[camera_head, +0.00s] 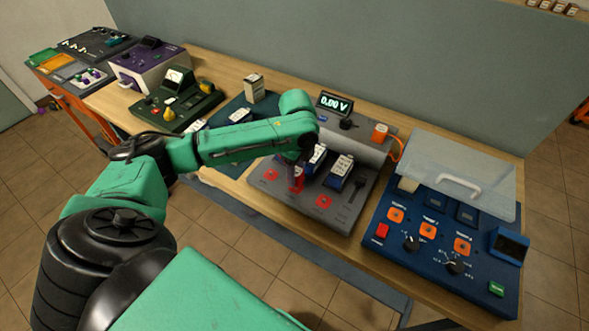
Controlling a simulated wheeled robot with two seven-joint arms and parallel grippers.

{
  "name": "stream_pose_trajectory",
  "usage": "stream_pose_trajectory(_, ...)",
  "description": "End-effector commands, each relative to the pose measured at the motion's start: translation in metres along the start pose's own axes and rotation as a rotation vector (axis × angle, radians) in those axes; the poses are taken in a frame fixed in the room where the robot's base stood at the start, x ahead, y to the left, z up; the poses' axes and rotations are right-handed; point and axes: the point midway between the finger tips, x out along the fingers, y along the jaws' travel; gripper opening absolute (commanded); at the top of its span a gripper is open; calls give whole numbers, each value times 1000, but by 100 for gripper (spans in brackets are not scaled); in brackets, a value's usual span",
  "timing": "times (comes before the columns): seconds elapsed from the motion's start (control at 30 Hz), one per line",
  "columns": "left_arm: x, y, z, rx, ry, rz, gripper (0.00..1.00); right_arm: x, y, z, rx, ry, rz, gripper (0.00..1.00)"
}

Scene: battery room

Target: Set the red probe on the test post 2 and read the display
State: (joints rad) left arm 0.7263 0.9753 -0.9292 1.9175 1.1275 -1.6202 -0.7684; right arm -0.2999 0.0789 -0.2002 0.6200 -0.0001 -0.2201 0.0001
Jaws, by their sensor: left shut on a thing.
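My left gripper (301,160) is over the grey test unit (340,216), partly hidden by its own wrist. It is shut on the red probe (297,179), which points down at the unit's front part. I cannot tell whether the probe tip touches a post. Red-marked posts show to its left (271,175) and to its right (323,201); the post numbers are too small to read. The display (334,103) at the back of the unit reads 0.00 V. My right gripper is not in view.
Blue-and-white blocks (340,171) stand on the unit just right of the probe. An orange cable (397,148) hangs at its back right. A blue panel (384,262) with a clear lid (475,160) stands right. A dark green meter box (183,104) stands left.

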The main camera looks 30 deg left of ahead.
Motion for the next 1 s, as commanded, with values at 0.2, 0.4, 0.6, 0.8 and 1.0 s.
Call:
stream_pose_trajectory(0.2,23,0,0,0,-1,-1,0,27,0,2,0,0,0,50)
stream_pose_trajectory(0.4,21,0,0,0,0,0,0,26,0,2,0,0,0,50)
stream_pose_trajectory(0.6,21,0,0,0,0,0,0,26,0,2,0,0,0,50)
stream_pose_trajectory(0.8,21,0,0,0,0,0,0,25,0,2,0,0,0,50)
stream_pose_trajectory(1.0,19,0,-1,0,1,1,0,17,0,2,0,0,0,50)
